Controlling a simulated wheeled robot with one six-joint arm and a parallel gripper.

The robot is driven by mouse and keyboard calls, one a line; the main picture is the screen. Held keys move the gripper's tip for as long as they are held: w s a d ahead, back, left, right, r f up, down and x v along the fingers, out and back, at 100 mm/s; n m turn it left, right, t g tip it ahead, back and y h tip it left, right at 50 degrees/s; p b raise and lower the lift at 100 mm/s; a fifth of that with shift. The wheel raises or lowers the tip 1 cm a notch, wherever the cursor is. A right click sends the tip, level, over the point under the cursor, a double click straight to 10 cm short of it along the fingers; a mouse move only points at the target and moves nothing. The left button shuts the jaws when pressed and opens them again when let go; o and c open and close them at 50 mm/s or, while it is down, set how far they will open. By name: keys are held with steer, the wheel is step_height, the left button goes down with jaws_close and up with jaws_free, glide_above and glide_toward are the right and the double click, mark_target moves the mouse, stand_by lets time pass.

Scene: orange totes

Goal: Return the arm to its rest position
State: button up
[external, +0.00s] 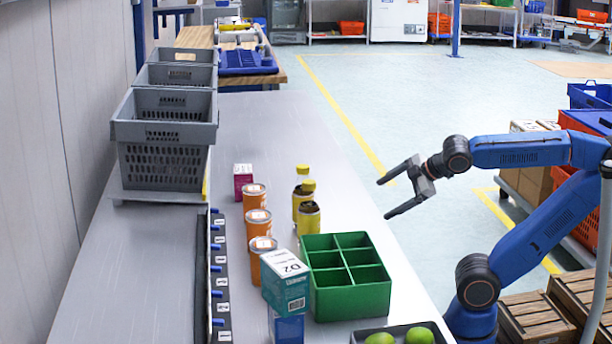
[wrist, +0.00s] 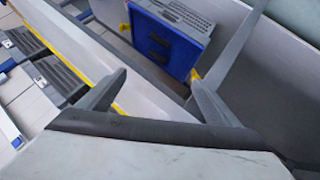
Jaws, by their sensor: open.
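My blue arm (external: 535,225) stands at the right side of the grey table, its forearm stretched to the left. My gripper (external: 384,197) is open and empty, held in the air beyond the table's right edge. In the wrist view, the two dark fingers of my gripper (wrist: 160,85) are spread apart with nothing between them.
A green divided box (external: 348,303), a teal carton (external: 286,285), orange cans (external: 254,198) and yellow-capped bottles (external: 309,219) stand on the table (external: 130,290). Grey crates (external: 165,165) line the back left. Stacked boxes and orange totes (external: 582,205) are behind my arm.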

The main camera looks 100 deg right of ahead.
steer(key=s+a+f+m+g+y, duration=0.1)
steer(key=s+a+f+y, duration=0.1)
steer(key=a+f, duration=0.2)
steer(key=s+a+f+m+g+y, duration=0.1)
steer(key=s+a+f+g+y, duration=0.1)
steer(key=a, duration=0.8)
step_height(320, 180, down, 3)
steer(key=shift+s+r+g+y, duration=0.1)
steer(key=shift+s+g+y, duration=0.2)
steer(key=shift+y, duration=0.4)
